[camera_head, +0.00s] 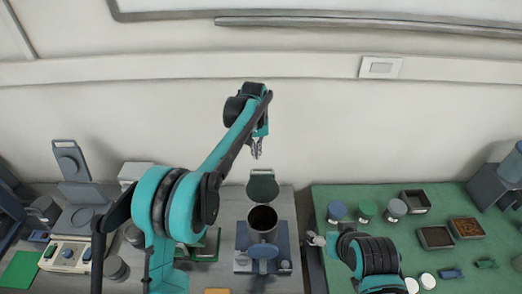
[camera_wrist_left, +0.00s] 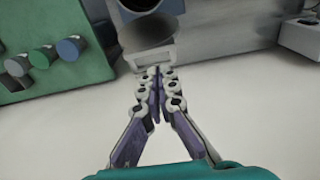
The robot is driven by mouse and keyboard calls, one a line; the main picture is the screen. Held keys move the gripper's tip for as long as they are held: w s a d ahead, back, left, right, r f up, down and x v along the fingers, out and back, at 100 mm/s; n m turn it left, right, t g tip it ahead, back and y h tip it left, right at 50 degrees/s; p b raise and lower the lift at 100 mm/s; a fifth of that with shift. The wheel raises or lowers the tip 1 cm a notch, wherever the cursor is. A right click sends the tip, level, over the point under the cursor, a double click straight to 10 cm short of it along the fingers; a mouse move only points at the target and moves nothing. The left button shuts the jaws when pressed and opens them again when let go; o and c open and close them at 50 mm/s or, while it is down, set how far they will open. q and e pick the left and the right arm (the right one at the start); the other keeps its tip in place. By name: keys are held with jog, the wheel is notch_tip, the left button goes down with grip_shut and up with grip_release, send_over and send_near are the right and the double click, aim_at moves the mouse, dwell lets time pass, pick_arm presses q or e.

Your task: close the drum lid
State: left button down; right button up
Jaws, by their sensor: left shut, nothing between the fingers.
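The drum (camera_head: 263,219) is a dark-mouthed cylinder on a blue-grey base in the middle of the grey table. Its lid (camera_head: 262,186) is open, raised behind the mouth. The lid (camera_wrist_left: 147,35) also shows in the left wrist view, beyond my fingertips, with part of the drum mouth at the top edge. My left gripper (camera_head: 257,152) is shut and empty, above and behind the lid, apart from it in the head view. Its fingertips (camera_wrist_left: 160,76) meet in the wrist view. My right gripper (camera_head: 315,239) is small and partly hidden by its arm, right of the drum; its jaws are unclear.
A green mat (camera_head: 455,200) at right holds several capped jars and dark trays (camera_head: 414,200). A balance-like device (camera_head: 75,205) and a control box (camera_head: 68,256) stand at left. The wall (camera_head: 330,130) rises behind the table. My left arm crosses the left half.

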pick_arm(q)
jog(key=w+d+p, duration=0.1)
jog(key=w+d, duration=0.1)
jog(key=p, duration=0.2)
send_over(262, 185)
jog(key=w, duration=0.4)
jog(key=shift+g, duration=0.3)
notch_tip(262, 185, down, 11)
jog(key=shift+w+a+r, duration=0.1)
jog(key=shift+a, duration=0.05)
pick_arm(e)
jog(key=r, duration=0.3)
jog(key=shift+w+d+r, duration=0.1)
jog(key=shift+w+r, duration=0.25)
pick_arm(q)
jog(key=shift+b, duration=0.3)
pick_arm(e)
jog(key=shift+f, duration=0.1)
